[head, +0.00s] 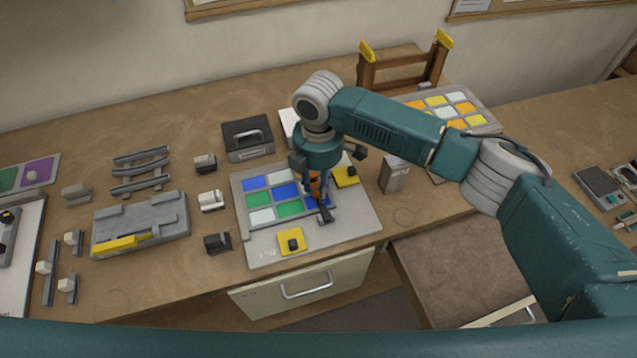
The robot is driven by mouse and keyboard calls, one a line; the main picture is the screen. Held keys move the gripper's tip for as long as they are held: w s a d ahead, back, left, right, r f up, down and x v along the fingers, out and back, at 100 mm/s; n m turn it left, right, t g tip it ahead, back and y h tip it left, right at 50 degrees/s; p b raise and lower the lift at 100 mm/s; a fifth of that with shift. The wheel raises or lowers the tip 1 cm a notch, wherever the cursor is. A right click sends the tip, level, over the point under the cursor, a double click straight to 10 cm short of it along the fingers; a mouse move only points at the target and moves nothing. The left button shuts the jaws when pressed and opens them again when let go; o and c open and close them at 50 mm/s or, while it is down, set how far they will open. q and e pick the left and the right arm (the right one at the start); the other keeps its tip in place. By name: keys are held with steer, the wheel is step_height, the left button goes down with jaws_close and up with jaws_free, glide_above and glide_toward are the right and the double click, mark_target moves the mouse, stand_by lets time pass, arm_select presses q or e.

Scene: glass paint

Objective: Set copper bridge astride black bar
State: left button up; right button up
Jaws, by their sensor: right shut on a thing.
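My right gripper (318,190) points down over the coloured glass panel, low and near its right side. It is shut on a small piece, which I take to be the copper bridge; the fingers largely hide it, and its shape is unclear. A short dark piece (326,214), possibly the black bar, shows right at the fingertips over a blue pane. I cannot tell whether the held piece touches or straddles it. My left gripper is not in view.
Yellow blocks with black knobs stand on the panel's board (357,222), one at front (292,242) and one at right (346,176). A grey fixture (140,222) and several small blocks lie left. A black box (247,138) and a brown frame (405,70) stand behind.

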steer(key=shift+f, duration=0.1)
stand_by(0.4)
steer(key=shift+f, duration=0.5)
steer(key=shift+r+p, duration=0.55)
steer(key=shift+r, duration=0.1)
steer(key=shift+p, duration=0.3)
stand_by(0.7)
steer(key=o, duration=1.2)
steer(key=shift+o, duration=0.2)
steer(key=shift+r, duration=0.1)
